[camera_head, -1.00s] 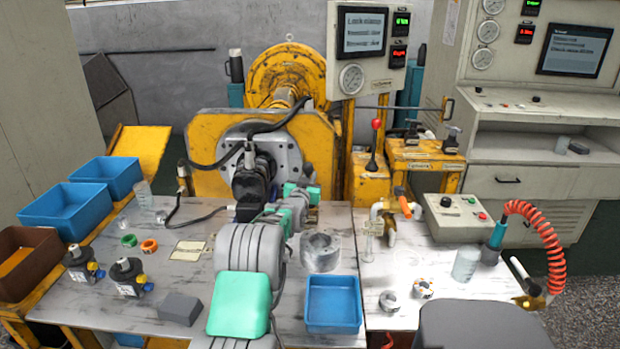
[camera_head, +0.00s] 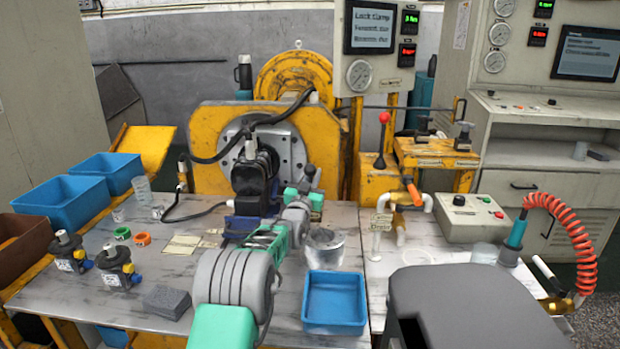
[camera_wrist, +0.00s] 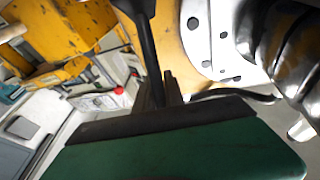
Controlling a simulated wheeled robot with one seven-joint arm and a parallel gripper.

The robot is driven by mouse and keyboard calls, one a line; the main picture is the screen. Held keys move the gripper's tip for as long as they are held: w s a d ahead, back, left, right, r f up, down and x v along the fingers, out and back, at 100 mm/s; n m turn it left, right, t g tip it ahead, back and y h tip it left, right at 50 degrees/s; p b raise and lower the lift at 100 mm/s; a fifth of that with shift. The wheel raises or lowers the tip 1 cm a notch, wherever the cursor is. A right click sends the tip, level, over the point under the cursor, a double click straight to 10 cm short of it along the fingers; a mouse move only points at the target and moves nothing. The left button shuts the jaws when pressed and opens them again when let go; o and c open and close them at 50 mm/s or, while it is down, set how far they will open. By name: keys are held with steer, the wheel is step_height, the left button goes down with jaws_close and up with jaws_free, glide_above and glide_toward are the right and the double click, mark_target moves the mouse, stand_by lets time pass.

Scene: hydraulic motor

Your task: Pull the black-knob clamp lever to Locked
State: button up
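The clamp lever appears in the wrist view as a dark rod (camera_wrist: 150,48) with a wider black end at the top edge. Its lower end meets the dark fingers of my gripper (camera_wrist: 160,94), and I cannot tell whether they grip it. In the head view, a dark knob-like shape (camera_head: 309,172) stands just above my gripper (camera_head: 305,190), right of the black motor (camera_head: 252,172); the fingers are not clear there. The motor sits before a grey round flange (camera_head: 288,148) on a yellow plate, which also shows beside the rod in the wrist view (camera_wrist: 205,30).
A red-ball lever (camera_head: 383,118) stands to the right on a yellow box. A screen (camera_head: 369,28) shows a line reading "Lock clamp". Black hoses curve around the flange.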

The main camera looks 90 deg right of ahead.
steer(key=o, duration=0.4)
steer(key=v, duration=0.8)
